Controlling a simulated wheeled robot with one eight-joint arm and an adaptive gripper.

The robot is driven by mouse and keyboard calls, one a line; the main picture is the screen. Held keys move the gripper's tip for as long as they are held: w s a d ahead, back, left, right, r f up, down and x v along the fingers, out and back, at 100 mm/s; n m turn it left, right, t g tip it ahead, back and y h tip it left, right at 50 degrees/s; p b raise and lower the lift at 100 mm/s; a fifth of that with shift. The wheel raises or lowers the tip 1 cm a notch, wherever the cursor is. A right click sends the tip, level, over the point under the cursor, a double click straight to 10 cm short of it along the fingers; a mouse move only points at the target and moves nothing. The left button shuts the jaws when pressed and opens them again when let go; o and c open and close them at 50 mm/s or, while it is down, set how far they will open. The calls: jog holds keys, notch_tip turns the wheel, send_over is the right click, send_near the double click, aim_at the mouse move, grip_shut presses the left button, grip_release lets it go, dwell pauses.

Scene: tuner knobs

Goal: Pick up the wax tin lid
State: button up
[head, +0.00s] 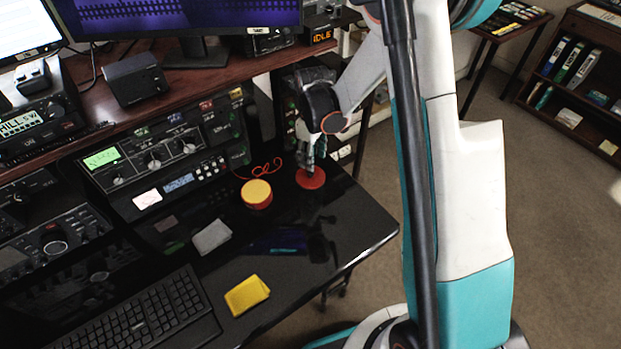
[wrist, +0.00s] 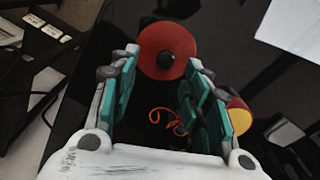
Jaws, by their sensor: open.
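In the wrist view the lid (wrist: 150,64) sits just beyond and partly between the fingertips. My gripper (head: 307,165) is over the lid, pointing down, and hides part of it in the head view. In the wrist view my gripper (wrist: 163,58) is open, with its teal-padded fingers apart and nothing held. The round tin (head: 257,194), yellow on top with a red side, stands left of the lid; its edge shows in the wrist view (wrist: 238,115).
A thin orange-red wire (head: 262,169) lies behind the tin. Radio panels (head: 160,155) stand along the back left. A grey pad (head: 212,237), a folded yellow cloth (head: 247,294) and a keyboard (head: 145,315) lie nearer. The desk's right edge is close to the lid.

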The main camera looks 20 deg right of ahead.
aim_at(310, 175)
jog(key=f, duration=0.1)
jog(key=f+b, duration=0.1)
jog(key=f, duration=0.1)
jog(key=f+b, duration=0.1)
jog(key=shift+s+a+f, duration=0.25)
jog(key=shift+a+f, duration=0.05)
jog(key=shift+a, duration=0.05)
jog(key=shift+f+b, duration=0.3)
jog(key=shift+f, duration=0.15)
jog(key=shift+r, duration=0.1)
jog(key=shift+c, duration=0.3)
jog(key=c, duration=0.9)
